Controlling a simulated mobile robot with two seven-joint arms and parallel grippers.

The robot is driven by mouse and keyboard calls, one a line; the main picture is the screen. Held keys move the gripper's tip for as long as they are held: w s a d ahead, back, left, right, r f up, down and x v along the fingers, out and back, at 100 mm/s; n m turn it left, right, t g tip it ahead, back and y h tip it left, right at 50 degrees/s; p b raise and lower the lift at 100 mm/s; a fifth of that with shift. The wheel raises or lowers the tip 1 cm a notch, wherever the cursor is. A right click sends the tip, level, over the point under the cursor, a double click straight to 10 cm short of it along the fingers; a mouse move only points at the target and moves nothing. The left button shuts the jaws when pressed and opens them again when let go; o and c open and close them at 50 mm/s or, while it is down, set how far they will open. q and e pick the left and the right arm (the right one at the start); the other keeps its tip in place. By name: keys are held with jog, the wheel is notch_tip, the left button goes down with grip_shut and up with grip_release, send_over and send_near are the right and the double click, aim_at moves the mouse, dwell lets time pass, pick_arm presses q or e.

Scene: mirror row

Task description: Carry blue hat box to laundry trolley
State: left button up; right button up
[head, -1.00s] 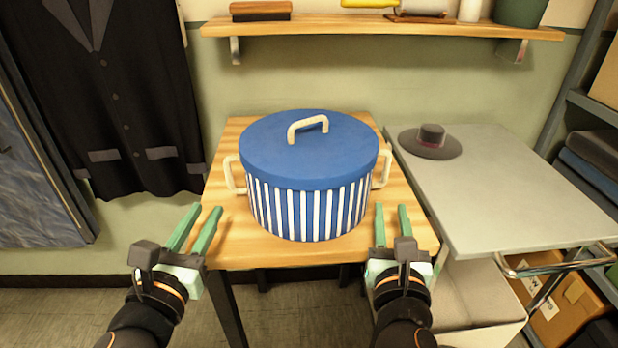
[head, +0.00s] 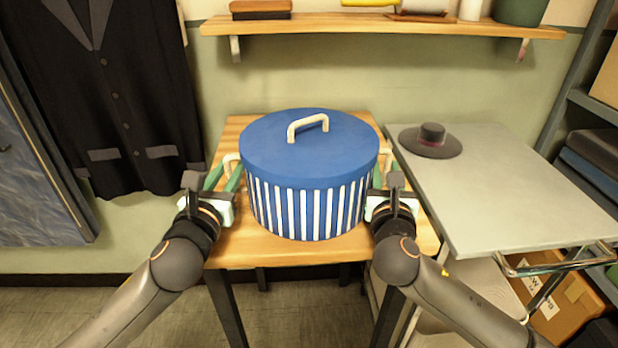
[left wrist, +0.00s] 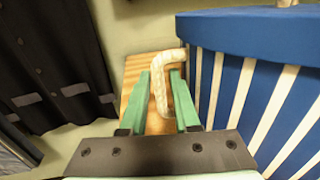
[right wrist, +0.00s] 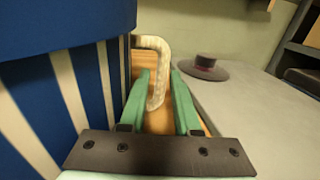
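The blue hat box (head: 309,190), with white stripes and a lid with a cream handle, stands upright on a small wooden table (head: 240,250). My left gripper (head: 222,178) is at its left side handle. In the left wrist view, the open fingers (left wrist: 166,98) stand on either side of the cream handle (left wrist: 160,88). My right gripper (head: 384,178) is at the right side handle. In the right wrist view, its open fingers (right wrist: 160,98) flank that handle (right wrist: 155,85). The laundry trolley may be the grey-topped one (head: 500,200) at the right.
A dark wide-brimmed hat (head: 431,142) lies on the grey top near its back left. The rest of that top is clear. A wall shelf (head: 380,27) runs behind, a dark jacket (head: 110,100) hangs at left, and shelving with cartons (head: 560,290) stands at right.

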pick_arm(q)
jog(key=shift+c, duration=0.4)
pick_arm(e)
jog(key=shift+c, duration=0.4)
pick_arm(q)
grip_shut()
pick_arm(e)
grip_shut()
dwell(0.3)
